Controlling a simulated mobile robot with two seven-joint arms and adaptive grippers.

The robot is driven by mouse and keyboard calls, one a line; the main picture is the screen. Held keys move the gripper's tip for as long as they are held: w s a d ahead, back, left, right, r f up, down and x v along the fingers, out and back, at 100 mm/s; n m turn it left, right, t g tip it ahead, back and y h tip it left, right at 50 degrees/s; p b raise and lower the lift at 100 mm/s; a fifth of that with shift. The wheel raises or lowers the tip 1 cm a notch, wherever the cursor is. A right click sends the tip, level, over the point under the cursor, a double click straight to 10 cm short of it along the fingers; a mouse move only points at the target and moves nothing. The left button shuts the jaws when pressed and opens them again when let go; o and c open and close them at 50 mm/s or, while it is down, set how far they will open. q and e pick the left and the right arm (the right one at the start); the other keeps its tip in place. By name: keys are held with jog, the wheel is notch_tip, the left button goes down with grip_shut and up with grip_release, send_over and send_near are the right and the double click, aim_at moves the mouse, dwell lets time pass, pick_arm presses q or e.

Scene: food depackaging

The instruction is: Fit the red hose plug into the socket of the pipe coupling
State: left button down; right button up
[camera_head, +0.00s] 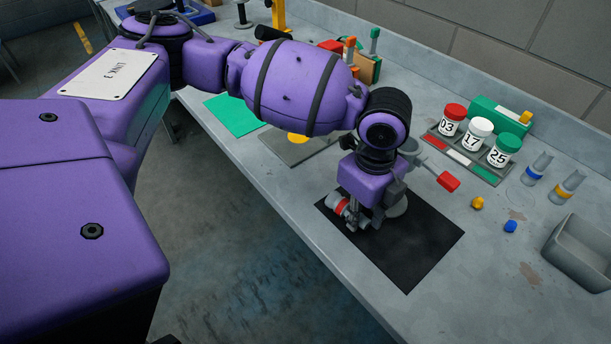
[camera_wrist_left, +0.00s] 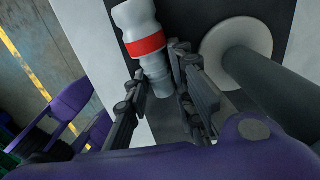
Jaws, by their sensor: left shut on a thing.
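The red hose plug (camera_wrist_left: 146,45) is a pale grey stepped cylinder with a red band; in the head view its red band (camera_head: 342,207) shows low at the left side of my left gripper (camera_head: 357,222). In the left wrist view my left gripper (camera_wrist_left: 158,72) is shut on its narrower grey part. A grey post on a round pale base (camera_wrist_left: 222,42) stands on the black mat beside the gripper, mostly hidden in the head view. I cannot tell for sure which part is the pipe coupling, and its socket is not clearly seen. My right gripper is not in view.
The black mat (camera_head: 420,255) is clear at its front right. A red block (camera_head: 448,181) on a grey rod sticks out right of my wrist. Numbered jars (camera_head: 473,136), small yellow (camera_head: 477,203) and blue (camera_head: 510,226) pieces and a grey bin (camera_head: 580,250) stand to the right.

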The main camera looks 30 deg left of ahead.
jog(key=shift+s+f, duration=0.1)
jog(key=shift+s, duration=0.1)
pick_arm(q)
jog(key=shift+w+r, duration=0.1)
jog(key=shift+r, duration=0.35)
notch_tip(320, 180, up, 2)
jog(key=shift+r, duration=0.25)
jog(key=s+r+p, duration=0.1)
jog(key=s+r, duration=0.3)
jog(key=s, duration=0.3)
jog(key=s+d+r+p, duration=0.1)
jog(key=s+r, duration=0.4)
jog(key=s, duration=0.2)
jog(key=shift+r, duration=0.25)
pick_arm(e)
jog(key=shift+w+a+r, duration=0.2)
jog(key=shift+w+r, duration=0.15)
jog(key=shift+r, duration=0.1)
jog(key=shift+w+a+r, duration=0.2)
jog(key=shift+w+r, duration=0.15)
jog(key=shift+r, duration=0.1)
pick_arm(q)
jog(key=shift+d, duration=0.1)
